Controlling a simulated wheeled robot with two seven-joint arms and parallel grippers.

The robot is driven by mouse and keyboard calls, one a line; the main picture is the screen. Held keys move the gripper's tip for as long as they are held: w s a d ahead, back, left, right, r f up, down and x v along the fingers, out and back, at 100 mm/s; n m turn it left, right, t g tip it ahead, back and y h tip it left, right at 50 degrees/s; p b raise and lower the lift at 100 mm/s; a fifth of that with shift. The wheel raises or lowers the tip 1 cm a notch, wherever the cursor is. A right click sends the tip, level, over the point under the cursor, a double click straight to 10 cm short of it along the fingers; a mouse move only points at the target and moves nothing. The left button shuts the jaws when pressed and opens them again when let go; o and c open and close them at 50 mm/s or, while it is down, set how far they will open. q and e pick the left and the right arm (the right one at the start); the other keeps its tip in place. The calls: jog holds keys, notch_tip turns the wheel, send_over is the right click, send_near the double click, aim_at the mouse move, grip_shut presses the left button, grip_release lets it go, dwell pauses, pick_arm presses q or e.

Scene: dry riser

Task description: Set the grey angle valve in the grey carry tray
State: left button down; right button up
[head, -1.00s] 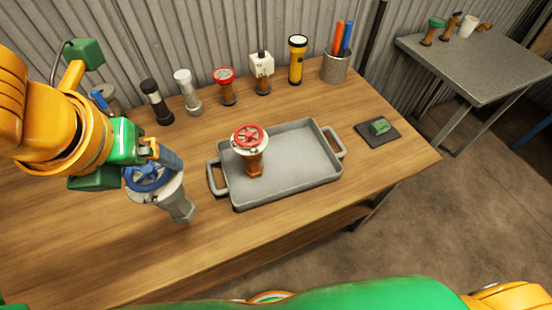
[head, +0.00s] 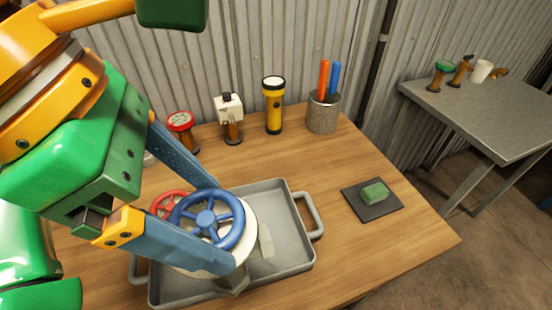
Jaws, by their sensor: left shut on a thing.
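The grey angle valve (head: 249,232) has a blue handwheel, a pale flange and a grey body. My left gripper (head: 220,225) is shut on it, with one finger on each side of the handwheel. The valve is over the grey carry tray (head: 293,252); I cannot tell whether its hidden base touches the tray floor. A second valve with a red handwheel (head: 163,202) is mostly hidden behind my left gripper and the held valve. My right gripper is not in view.
A red-topped valve (head: 182,124), a white-topped valve (head: 229,109), a yellow torch (head: 273,105) and a pen cup (head: 323,113) line the back. A green block (head: 374,193) lies on a dark pad (head: 385,208) right of the tray. Bare wood lies between.

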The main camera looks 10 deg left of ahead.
pick_arm(q)
jog(key=shift+w+d, duration=0.1)
jog(key=shift+d, duration=0.05)
jog(key=shift+w+f, duration=0.1)
jog(key=shift+w, duration=0.1)
jog(key=w+f+p, duration=0.1)
jog(key=w+f, duration=1.1)
jog(key=w, duration=0.1)
jog(key=shift+f, duration=0.4)
